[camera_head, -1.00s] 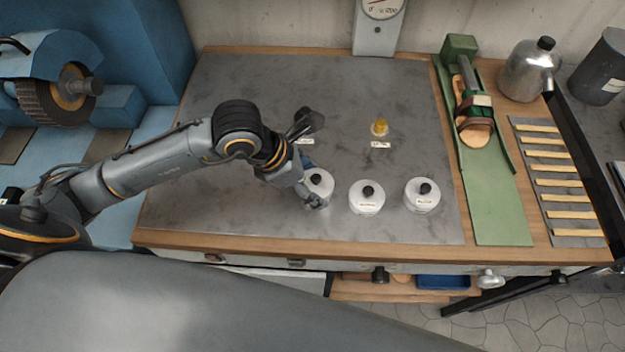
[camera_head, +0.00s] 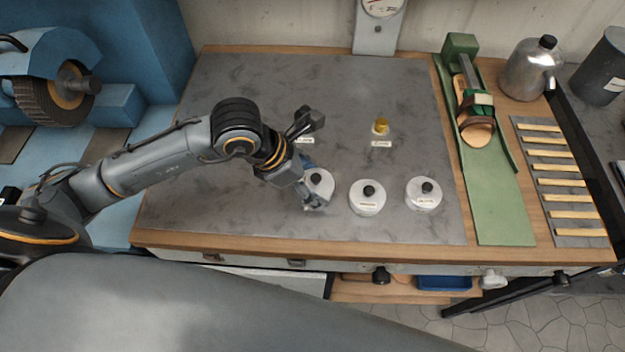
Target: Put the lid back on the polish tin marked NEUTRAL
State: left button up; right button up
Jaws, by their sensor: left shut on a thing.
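Three white round tins with black knobs on top stand in a row on the grey worktop (camera_head: 230,200): a left one (camera_head: 326,184), a middle one (camera_head: 367,203) and a right one (camera_head: 424,200). The middle and right ones carry small labels, too small to read, so I cannot tell which is NEUTRAL. My left gripper (camera_head: 315,183) is shut on the left white tin, with its fingers at the tin's left side. Whether it grips the lid or the body is hidden. My right gripper is not in view.
A small yellow piece (camera_head: 380,126) stands behind the row, with a label card (camera_head: 381,143) in front. Another card (camera_head: 305,141) lies by my gripper. A green stand (camera_head: 490,200), a metal can (camera_head: 528,72) and a slatted rack (camera_head: 556,182) are at right. The worktop's middle back is clear.

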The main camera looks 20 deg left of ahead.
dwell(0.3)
pick_arm(q)
jog(key=o, duration=1.1)
jog(key=shift+o, duration=0.4)
jog(key=shift+r, duration=0.1)
jog(key=shift+r+p, duration=2)
jog(key=shift+r, duration=1.45)
grip_shut()
